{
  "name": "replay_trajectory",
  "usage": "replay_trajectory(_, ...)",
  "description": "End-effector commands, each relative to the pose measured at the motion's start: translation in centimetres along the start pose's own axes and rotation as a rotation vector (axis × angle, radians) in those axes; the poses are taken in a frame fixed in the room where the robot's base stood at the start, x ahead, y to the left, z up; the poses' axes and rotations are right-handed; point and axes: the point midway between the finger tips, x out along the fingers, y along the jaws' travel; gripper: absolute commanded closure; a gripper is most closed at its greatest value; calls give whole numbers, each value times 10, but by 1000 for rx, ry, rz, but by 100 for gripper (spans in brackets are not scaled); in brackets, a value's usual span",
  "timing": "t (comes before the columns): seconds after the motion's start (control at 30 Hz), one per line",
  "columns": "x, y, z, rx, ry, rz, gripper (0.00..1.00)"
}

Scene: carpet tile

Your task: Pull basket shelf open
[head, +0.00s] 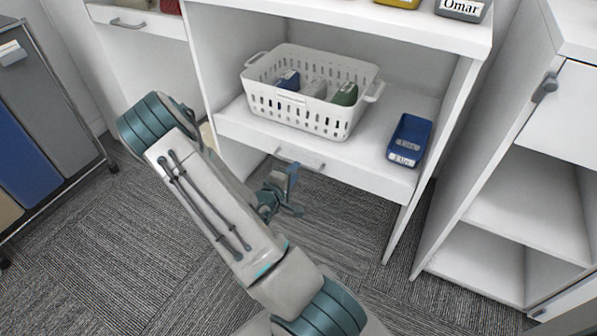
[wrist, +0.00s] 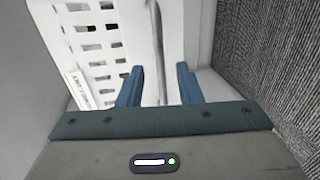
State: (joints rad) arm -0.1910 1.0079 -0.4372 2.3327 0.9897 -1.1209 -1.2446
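The basket shelf (head: 368,166) is a white pull-out shelf in a white cabinet. Its grey bar handle (head: 313,166) is on the front face, partly hidden by my gripper. A white slotted basket (head: 345,124) stands on it with several items inside. My gripper (head: 290,170) is just in front of the handle. In the wrist view, my gripper (wrist: 160,84) has its two blue fingers apart. The handle (wrist: 156,45) runs between them in the picture. I see no finger pressed against it, and cannot tell how deep it sits between them.
A blue bin (head: 409,140) sits on the shelf to the right of the basket. A white open cabinet (head: 530,205) stands at right. A wheeled rack (head: 42,110) with coloured panels is at left.

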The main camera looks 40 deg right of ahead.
Motion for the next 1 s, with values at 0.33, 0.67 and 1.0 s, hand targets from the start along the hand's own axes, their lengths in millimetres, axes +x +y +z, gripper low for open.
replay_trajectory(0.33, 37, 0, 0, 1, 1, 0, 68)
replay_trajectory(0.67, 38, 0, 0, 1, 1, 0, 82)
replay_trajectory(1.0, 36, 1, -2, 1, 0, 0, 100)
